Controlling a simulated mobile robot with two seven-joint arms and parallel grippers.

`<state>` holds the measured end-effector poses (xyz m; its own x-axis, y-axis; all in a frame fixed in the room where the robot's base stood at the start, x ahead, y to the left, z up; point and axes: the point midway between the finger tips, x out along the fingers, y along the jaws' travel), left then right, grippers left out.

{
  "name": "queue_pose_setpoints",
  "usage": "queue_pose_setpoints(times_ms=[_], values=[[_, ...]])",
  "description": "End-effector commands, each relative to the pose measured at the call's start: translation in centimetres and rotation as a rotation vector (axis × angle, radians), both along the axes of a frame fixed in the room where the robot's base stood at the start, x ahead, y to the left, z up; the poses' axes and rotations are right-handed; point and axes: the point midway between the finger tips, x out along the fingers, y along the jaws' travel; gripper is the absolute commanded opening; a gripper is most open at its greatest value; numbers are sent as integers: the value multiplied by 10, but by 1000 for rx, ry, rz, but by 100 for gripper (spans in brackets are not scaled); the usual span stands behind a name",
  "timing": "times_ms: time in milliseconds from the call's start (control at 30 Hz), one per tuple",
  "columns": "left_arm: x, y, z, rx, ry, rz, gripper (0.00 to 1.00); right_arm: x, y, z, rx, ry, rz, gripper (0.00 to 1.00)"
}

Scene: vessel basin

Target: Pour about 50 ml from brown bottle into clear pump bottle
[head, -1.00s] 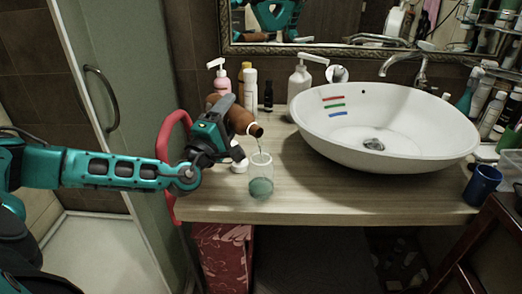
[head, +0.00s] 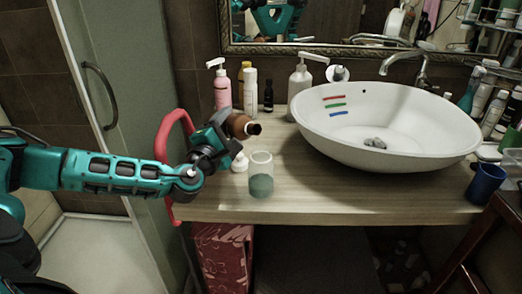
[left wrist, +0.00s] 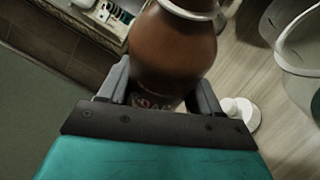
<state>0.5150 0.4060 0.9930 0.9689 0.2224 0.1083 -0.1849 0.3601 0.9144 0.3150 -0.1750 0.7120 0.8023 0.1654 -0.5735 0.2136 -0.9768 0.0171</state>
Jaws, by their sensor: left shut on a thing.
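The brown bottle (head: 239,124) is held tilted, its mouth pointing right, above and to the left of the clear bottle. In the left wrist view its brown body (left wrist: 172,45) fills the upper middle. My left gripper (head: 222,134) is shut around it; both fingers show in the left wrist view (left wrist: 162,92). The clear bottle (head: 261,172) stands upright and open on the counter with blue-green liquid in its lower part. It also shows at the right of the left wrist view (left wrist: 300,45). No stream is visible. My right gripper is not in view.
A small white pump top (head: 240,163) is on the wooden counter (head: 330,200) beside the clear bottle. A white basin (head: 385,150) fills the right side. A pink pump bottle (head: 221,90) and several others stand behind. A blue cup (head: 486,183) is at the right edge.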

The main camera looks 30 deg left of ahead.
Motion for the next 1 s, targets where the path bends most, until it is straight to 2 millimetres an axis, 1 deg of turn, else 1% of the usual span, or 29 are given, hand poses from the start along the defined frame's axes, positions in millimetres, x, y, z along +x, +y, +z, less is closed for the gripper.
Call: queue_pose_setpoints(times_ms=[733, 867, 1000], values=[[0, 0, 1, 1, -2, 0, 25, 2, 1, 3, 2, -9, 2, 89], [0, -1, 4, -26, 4, 0, 25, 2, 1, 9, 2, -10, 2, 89], [0, -3, 6, -95, 23, 0, 25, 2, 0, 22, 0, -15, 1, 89]])
